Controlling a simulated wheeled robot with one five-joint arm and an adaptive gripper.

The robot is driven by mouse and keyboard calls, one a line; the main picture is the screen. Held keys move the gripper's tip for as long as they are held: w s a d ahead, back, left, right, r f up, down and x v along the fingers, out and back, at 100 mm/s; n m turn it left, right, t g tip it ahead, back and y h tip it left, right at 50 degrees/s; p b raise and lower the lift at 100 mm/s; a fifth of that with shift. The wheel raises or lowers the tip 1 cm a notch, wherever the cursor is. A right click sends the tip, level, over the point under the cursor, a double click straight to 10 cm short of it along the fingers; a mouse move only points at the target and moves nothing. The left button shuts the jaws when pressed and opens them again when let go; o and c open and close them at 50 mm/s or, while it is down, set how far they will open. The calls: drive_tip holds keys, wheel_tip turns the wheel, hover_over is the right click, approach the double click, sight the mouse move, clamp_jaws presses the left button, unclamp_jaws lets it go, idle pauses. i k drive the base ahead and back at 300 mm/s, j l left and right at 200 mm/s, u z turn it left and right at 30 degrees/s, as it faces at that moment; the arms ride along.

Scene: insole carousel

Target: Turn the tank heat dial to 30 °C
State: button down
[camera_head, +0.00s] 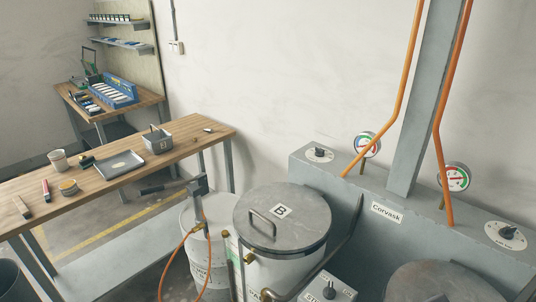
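Three dark knobs show on the tank equipment. One round dial (319,154) with a white plate sits on the left top of the grey housing. Another dial (507,232) with a white plate sits at the right end of the housing. A third knob (329,285) is on a small grey box at the bottom, by tank B (282,213). The lettering and scales are too small to read, so I cannot tell which is the tank heat dial or its setting. My gripper is not in view.
A black-handled tool (196,187) with an orange hose is left of tank B. A wooden bench (190,146) holds trays and cups.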

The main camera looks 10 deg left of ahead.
sight(319, 152)
drive_tip(key=u, duration=0.3)
drive_tip(key=k+j+z, duration=0.15)
drive_tip(key=j, duration=0.15)
drive_tip(key=j+z, duration=0.1)
drive_tip(key=j, duration=0.2)
drive_tip(key=j+z, duration=0.35)
drive_tip(key=j, duration=0.5)
drive_tip(key=j+z, duration=0.35)
drive_tip(key=j, duration=0.5)
drive_tip(key=i+j+z, duration=0.15)
drive_tip(key=j+z, duration=0.2)
drive_tip(key=j, duration=0.6)
drive_tip(key=j+z, duration=0.4)
drive_tip(key=j, duration=0.5)
drive_tip(key=i+j+z, duration=0.2)
drive_tip(key=j, duration=0.15)
drive_tip(key=i+j+z, duration=0.2)
drive_tip(key=j, duration=0.2)
